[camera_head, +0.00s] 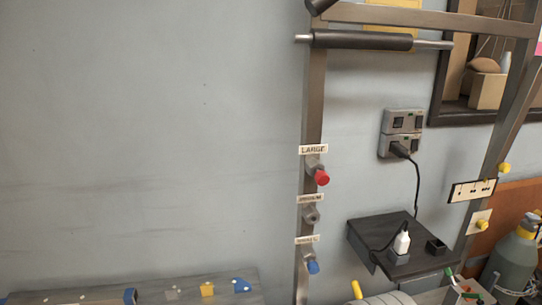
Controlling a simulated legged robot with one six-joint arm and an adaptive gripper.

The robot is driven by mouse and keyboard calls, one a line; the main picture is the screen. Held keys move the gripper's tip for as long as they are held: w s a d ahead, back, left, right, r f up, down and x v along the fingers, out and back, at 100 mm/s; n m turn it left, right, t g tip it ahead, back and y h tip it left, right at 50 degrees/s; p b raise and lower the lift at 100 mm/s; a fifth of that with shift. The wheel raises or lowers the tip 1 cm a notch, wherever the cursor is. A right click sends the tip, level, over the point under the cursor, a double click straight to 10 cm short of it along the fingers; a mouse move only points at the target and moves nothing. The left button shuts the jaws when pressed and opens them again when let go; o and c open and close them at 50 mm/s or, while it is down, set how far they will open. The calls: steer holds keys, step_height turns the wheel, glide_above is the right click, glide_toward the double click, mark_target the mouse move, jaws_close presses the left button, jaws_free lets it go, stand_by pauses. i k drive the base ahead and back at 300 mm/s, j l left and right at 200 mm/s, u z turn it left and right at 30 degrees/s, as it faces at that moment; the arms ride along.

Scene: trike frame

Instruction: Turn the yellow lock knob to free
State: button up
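A small round yellow knob (482,225) sits on a pale plate on the right post of the metal frame (312,105). Another small yellow piece (504,168) sticks out higher on the same post, beside a white marked plate (472,191). No label here tells me which of the two is the lock knob, and their turned position is too small to read. My gripper is not in view.
The left post carries red (322,178), grey (311,215) and blue (313,267) knobs under labels. A grey-green bottle (512,262) stands at lower right. A black cord hangs from the wall outlet (402,122).

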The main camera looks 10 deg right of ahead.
mark_target(482, 225)
steer(key=k+l+z, duration=0.1)
steer(key=z, duration=0.2)
steer(key=k+l+z, duration=0.1)
steer(key=l+z, duration=0.3)
steer(key=z, duration=0.35)
steer(key=i+l+z, duration=0.1)
steer(key=z, duration=0.35)
